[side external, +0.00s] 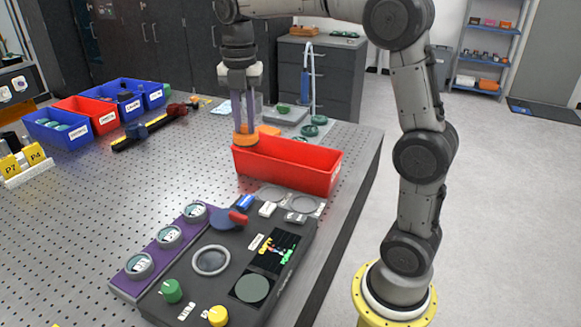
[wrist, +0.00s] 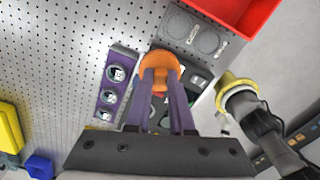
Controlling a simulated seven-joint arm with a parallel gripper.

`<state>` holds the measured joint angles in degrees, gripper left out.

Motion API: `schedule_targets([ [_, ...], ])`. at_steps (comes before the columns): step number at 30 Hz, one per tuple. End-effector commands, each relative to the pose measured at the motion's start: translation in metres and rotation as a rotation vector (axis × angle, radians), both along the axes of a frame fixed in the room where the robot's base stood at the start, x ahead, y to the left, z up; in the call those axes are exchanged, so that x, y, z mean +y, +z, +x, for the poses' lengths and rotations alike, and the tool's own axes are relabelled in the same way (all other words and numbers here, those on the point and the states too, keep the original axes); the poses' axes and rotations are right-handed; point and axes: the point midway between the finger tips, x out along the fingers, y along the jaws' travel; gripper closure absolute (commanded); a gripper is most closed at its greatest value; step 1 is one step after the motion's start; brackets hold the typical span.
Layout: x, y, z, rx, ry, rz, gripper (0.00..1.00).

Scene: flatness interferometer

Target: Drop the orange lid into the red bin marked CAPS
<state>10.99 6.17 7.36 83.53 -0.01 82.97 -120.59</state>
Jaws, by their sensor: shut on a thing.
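The orange lid (side external: 246,140) is held at the fingertips of my gripper (side external: 245,128). In the wrist view the lid (wrist: 160,62) sits between the purple fingers (wrist: 161,78). A large red bin (side external: 300,168) stands on the bench; in the side view the lid overlaps its far left corner. In the wrist view this bin (wrist: 237,10) is at the top right, apart from the lid in the picture. A smaller red bin (side external: 102,123) with a white label stands at the back left between blue bins. I cannot read CAPS on either bin.
A dark console (side external: 205,290) with knobs and a purple strip (side external: 152,253) lies in front of the large bin. Blue bins (side external: 62,142) stand at the back left. Yellow blocks (side external: 12,166) are at the far left. The perforated bench between is mostly clear.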

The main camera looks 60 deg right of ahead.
Motion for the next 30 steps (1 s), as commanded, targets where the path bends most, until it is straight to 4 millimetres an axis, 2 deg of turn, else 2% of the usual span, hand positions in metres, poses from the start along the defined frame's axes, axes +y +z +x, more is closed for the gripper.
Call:
schedule_targets([
  [1, -0.025, -0.005, 0.005, 0.002, -0.038, 0.0, 1.0],
  [6, -0.096, -0.022, 0.007, 0.003, -0.166, 0.001, 1.0],
  [9, -0.129, -0.032, 0.0, 0.001, -0.245, 0.001, 1.0],
  [12, -0.152, -0.041, -0.008, 0.001, -0.303, 0.0, 1.0],
  [18, -0.173, -0.049, -0.02, 0.0, -0.358, 0.0, 1.0],
  [23, -0.174, -0.059, -0.021, 0.001, -0.363, 0.0, 1.0],
  [30, -0.173, -0.086, -0.021, 0.003, -0.362, 0.001, 1.0],
])
